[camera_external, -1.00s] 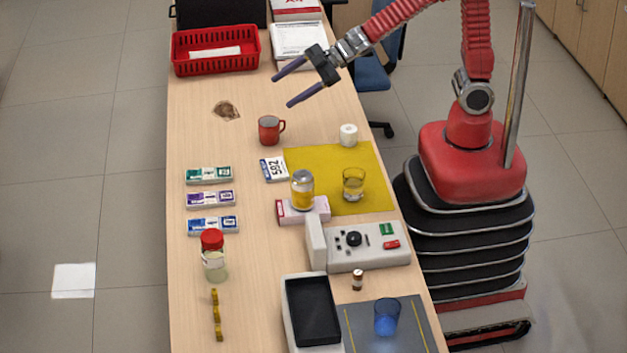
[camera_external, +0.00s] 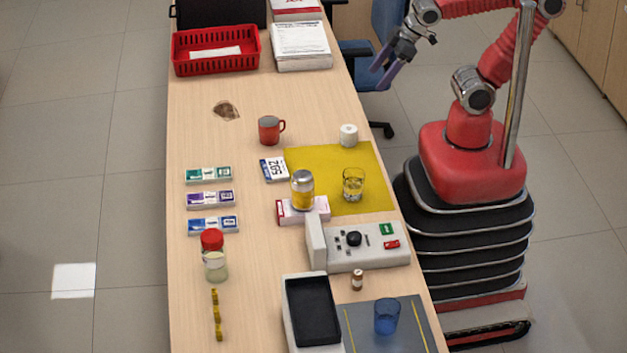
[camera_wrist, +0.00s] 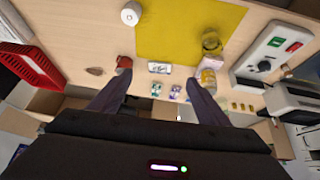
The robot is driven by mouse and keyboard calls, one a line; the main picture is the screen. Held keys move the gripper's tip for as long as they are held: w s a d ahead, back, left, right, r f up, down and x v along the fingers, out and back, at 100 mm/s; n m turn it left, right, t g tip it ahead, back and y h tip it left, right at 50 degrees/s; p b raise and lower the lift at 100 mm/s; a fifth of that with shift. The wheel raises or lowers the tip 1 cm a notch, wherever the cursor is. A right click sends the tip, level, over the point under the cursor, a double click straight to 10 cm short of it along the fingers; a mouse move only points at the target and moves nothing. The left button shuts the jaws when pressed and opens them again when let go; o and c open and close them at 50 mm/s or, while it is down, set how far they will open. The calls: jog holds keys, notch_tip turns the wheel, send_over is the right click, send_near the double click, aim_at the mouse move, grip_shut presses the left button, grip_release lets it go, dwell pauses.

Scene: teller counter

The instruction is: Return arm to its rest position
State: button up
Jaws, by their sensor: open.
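My gripper (camera_external: 385,66) is open and empty in the external view. It hangs in the air just past the counter's right edge, near the blue chair, with its fingers pointing down and left. My red arm is folded back above its base. In the wrist view my gripper's two dark fingers (camera_wrist: 155,98) are spread apart with nothing between them. The counter (camera_external: 190,120) lies left of the gripper in the external view, and no object touches the fingers.
A red mug (camera_external: 269,130), a white roll (camera_external: 348,135) and a yellow mat (camera_external: 370,205) with a glass (camera_external: 353,185) are on the counter. A red basket (camera_external: 215,50) and papers (camera_external: 301,45) lie at the far end. A blue chair (camera_external: 366,70) stands behind the gripper.

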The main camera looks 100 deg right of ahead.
jog(key=s, duration=0.1)
jog(key=s+a, duration=0.1)
jog(key=shift+s+a+f+g+y, duration=0.2)
jog(key=shift+s+g+y, duration=0.1)
jog(key=shift+s, duration=0.05)
